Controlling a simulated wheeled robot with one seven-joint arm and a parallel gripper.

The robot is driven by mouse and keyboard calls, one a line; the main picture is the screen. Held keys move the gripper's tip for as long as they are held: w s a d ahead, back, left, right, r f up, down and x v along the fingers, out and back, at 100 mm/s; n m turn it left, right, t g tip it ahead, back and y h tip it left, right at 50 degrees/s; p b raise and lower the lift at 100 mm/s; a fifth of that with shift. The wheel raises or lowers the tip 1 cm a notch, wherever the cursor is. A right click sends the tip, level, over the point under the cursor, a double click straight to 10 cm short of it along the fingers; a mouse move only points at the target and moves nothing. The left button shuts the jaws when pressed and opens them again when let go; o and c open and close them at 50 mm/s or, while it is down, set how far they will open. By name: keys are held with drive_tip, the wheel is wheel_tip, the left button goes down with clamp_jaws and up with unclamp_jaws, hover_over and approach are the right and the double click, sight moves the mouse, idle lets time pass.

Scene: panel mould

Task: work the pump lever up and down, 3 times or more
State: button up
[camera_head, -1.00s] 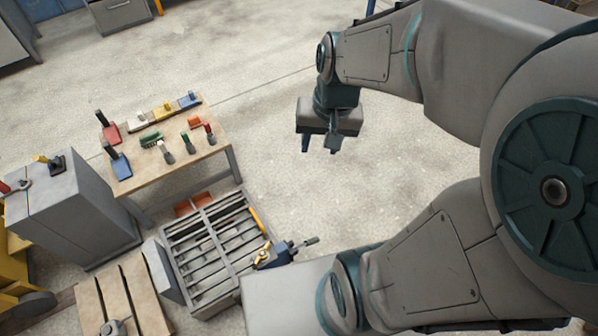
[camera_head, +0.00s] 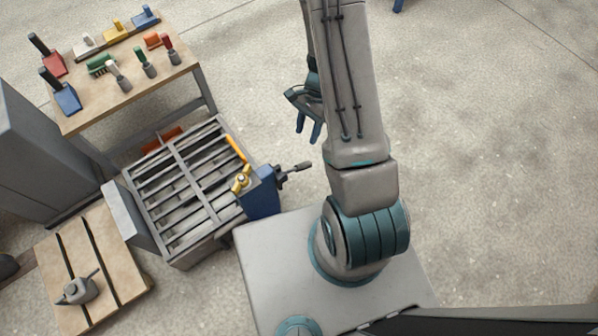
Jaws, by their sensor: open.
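The pump is a blue block (camera_head: 262,194) at the right edge of a slatted metal frame. A dark lever with a grey handle (camera_head: 296,168) sticks out from it to the right. A yellow valve-like fitting (camera_head: 241,180) sits at its left. My gripper (camera_head: 308,129) is open and empty, with its dark fingers pointing down. In the picture it is above the lever handle and apart from it. Part of the gripper is hidden behind my arm.
The slatted frame (camera_head: 183,172) with a yellow bar (camera_head: 236,149) stands left of the pump. A wooden table (camera_head: 110,104) with scoops and brushes is behind it. The floor at right is clear.

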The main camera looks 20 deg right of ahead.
sight(300, 165)
drive_tip(key=b+x, duration=0.5)
drive_tip(key=x, duration=0.9)
drive_tip(key=shift+s+d+f+b, duration=0.1)
drive_tip(key=shift+f+b, duration=0.2)
drive_tip(key=shift+b, duration=0.1)
clamp_jaws()
